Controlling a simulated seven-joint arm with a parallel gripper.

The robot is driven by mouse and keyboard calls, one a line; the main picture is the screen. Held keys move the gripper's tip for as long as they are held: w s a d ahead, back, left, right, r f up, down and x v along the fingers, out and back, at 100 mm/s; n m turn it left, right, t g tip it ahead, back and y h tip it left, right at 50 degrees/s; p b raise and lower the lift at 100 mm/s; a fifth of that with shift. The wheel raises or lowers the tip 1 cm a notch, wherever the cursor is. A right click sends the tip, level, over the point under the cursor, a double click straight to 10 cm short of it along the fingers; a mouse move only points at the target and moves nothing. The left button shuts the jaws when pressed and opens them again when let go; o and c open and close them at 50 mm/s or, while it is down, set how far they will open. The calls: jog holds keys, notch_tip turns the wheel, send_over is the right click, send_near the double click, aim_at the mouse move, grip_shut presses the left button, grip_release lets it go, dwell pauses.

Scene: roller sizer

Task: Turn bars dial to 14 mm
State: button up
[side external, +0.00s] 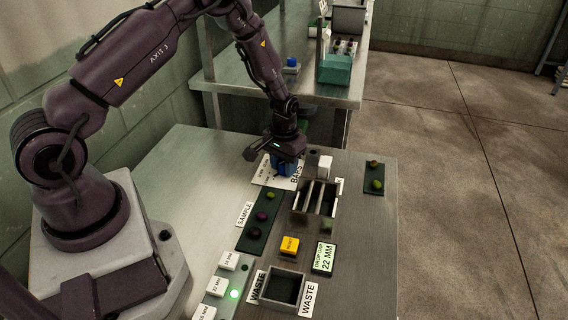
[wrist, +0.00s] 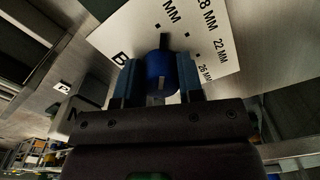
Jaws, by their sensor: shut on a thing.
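The blue bars dial (side external: 285,169) stands on a white scale plate (side external: 268,178) at the far side of the bench. In the wrist view the dial (wrist: 161,70) sits between my two fingers, on the plate (wrist: 215,50) marked 22 MM and 26 MM, with other marks partly cut off. A dark pointer-like bar sticks out from the dial's top side; which mark it meets is unclear. My gripper (wrist: 157,78) is shut on the dial; it also shows in the side view (side external: 286,158). A display (side external: 323,258) reads 22 MM.
A yellow button (side external: 290,246), a waste bin (side external: 285,290) and a lit green lamp (side external: 234,294) are nearer.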

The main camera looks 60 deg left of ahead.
jog(key=shift+w+n, duration=0.1)
jog(key=shift+n, duration=0.5)
jog(key=o, duration=0.9)
notch_tip(320, 180, up, 13)
jog(key=shift+r, duration=0.1)
